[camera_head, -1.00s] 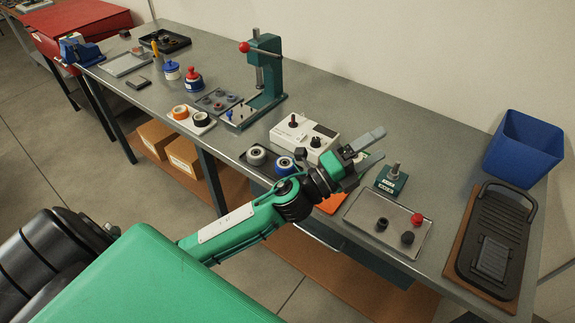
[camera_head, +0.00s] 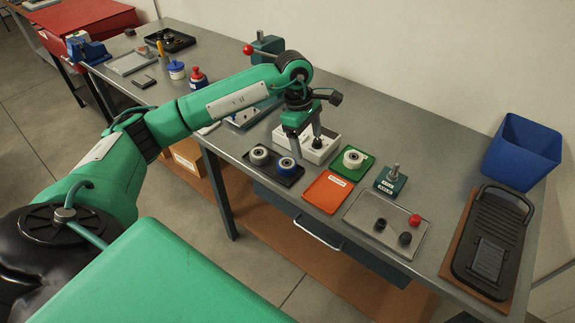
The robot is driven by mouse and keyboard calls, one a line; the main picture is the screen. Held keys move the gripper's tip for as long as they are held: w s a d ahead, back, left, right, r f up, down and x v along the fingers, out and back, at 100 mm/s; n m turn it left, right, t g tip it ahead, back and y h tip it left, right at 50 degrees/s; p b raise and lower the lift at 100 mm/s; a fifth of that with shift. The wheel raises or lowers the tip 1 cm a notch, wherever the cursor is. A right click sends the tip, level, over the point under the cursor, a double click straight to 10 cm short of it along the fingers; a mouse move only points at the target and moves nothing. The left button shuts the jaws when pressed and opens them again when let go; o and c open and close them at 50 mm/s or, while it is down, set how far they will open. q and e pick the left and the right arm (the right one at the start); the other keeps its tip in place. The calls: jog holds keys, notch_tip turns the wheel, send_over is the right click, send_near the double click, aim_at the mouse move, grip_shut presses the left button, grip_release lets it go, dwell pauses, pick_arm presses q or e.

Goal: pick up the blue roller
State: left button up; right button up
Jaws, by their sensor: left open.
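The blue roller (camera_head: 287,166), a short blue-rimmed wheel with a pale hub, sits in a small dark tray (camera_head: 291,181) on the bench. A grey roller (camera_head: 259,156) sits to its left in the same tray. My left gripper (camera_head: 304,142) points down just above and slightly right of the blue roller in the picture, in front of the white tester box. It is open, and I see nothing between its fingers. Its exact height over the bench is hard to tell. My right gripper is not in view.
Right of the tray lie an orange mat (camera_head: 327,192) and a green mat (camera_head: 363,173) with a cream roller (camera_head: 353,159) on it. The white box (camera_head: 330,150) stands close behind my gripper. A teal press (camera_head: 267,46) is partly hidden by my arm.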

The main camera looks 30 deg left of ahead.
pick_arm(q)
jog(key=a+r+y, duration=0.2)
jog(key=a, duration=0.4)
jog(key=p, duration=0.2)
send_over(287, 161)
jog(key=f, duration=0.8)
jog(key=shift+s+d, duration=0.35)
jog(key=shift+s, duration=0.05)
notch_tip(287, 161, down, 5)
jog(key=p, duration=0.3)
jog(key=shift+f, duration=0.4)
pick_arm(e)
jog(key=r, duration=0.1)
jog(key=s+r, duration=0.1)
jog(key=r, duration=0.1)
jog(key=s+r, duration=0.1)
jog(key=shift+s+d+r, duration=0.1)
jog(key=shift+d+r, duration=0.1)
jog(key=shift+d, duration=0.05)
pick_arm(q)
jog(key=shift+c, duration=0.5)
jog(key=c, duration=1)
